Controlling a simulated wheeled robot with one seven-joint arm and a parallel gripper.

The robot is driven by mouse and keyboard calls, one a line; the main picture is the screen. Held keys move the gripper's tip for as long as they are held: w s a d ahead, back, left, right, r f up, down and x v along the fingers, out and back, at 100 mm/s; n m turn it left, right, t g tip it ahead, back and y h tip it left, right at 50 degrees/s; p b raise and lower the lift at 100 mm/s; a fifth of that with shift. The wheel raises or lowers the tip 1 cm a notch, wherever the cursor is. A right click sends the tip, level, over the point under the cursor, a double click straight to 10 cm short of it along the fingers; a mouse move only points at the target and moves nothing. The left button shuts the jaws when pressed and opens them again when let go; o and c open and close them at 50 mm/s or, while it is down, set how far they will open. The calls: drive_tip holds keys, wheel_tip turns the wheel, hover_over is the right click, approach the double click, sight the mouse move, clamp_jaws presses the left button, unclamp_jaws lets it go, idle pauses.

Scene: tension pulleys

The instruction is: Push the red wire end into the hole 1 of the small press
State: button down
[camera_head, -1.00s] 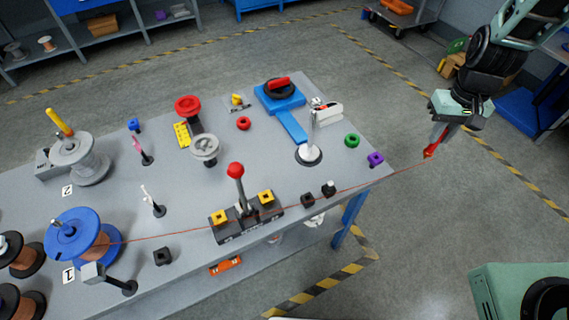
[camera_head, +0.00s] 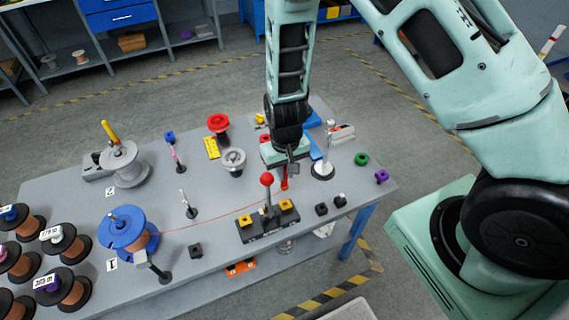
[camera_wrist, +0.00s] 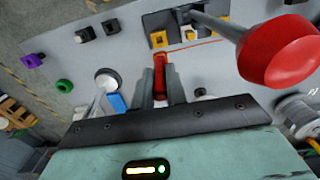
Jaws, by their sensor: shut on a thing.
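My gripper (camera_head: 290,170) is shut on the red wire end (camera_head: 284,184), which points down over the table behind the small press. The red wire end also shows between the fingers in the wrist view (camera_wrist: 160,75). The small press (camera_head: 254,234) has a black base, two yellow blocks and an upright lever with a red knob (camera_head: 267,180). The right yellow block (camera_head: 286,204) is close to the wire end; in the wrist view that block (camera_wrist: 159,38) lies just beyond its tip. I cannot tell whether they touch. Hole labels are unreadable.
The thin red wire runs to the blue spool (camera_head: 122,228) at left. The lever knob (camera_wrist: 280,52) looms close in the wrist view. A white post (camera_head: 325,158) stands right of my gripper. Small black blocks (camera_head: 321,209) lie right of the press.

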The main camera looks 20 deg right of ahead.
sight(286, 186)
drive_tip(key=shift+f+b, duration=1.9)
drive_tip(key=shift+f, duration=0.55)
drive_tip(key=shift+s+f+b, duration=0.2)
drive_tip(key=shift+f+b, duration=0.35)
drive_tip(key=shift+f, duration=0.15)
drive_tip(key=shift+f+b, duration=0.75)
drive_tip(key=shift+f, duration=0.25)
idle(0.3)
drive_tip(key=c, duration=1.3)
unclamp_jaws()
drive_tip(key=shift+c, duration=0.2)
drive_tip(key=o, duration=0.3)
